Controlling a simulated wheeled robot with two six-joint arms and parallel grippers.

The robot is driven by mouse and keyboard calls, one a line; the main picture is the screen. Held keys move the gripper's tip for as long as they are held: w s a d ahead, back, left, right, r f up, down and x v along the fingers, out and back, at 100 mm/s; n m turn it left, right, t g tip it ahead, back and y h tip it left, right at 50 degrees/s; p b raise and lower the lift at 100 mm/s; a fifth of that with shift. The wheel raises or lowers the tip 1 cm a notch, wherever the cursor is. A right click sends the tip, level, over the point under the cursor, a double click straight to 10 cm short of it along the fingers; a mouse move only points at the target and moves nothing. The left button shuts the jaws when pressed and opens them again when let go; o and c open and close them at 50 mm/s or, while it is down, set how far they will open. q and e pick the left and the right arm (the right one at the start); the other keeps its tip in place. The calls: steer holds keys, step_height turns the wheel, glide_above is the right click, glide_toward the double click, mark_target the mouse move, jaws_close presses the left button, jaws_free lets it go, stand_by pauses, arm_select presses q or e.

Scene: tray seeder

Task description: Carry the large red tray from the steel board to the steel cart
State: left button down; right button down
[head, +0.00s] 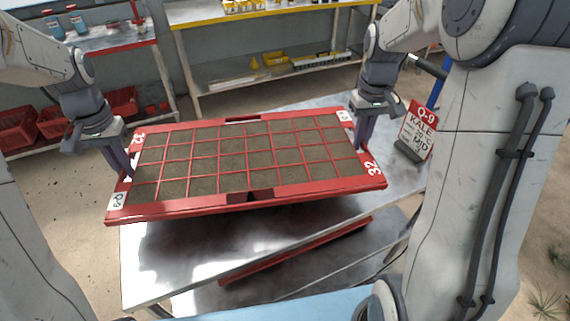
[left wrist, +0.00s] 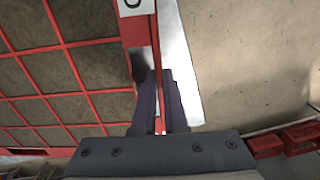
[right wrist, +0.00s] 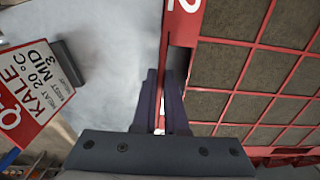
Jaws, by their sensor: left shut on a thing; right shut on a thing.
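The large red tray (head: 335,187) is filled with brown soil in a grid of red dividers. It is held roughly level above a steel-topped surface (head: 185,265), with a dark shadow or reflection beneath it. I cannot tell whether this steel surface is the board or the cart. My left gripper (head: 125,165) is shut on the tray's left rim, which also shows in the left wrist view (left wrist: 132,32). My right gripper (head: 359,136) is shut on the right rim, seen in the right wrist view (right wrist: 184,28). The tray hides much of the steel top.
A red and white KALE sign (head: 417,130) in a dark foot stands on the steel top, close to the tray's right. A red bar (head: 300,250) shows lower down. A yellow-edged shelf (head: 250,15) and a red-edged bench (head: 110,40) stand behind; red crates (head: 15,130) are at left.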

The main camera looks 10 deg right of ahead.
arm_select(q)
steer(key=shift+f, duration=0.1)
stand_by(0.4)
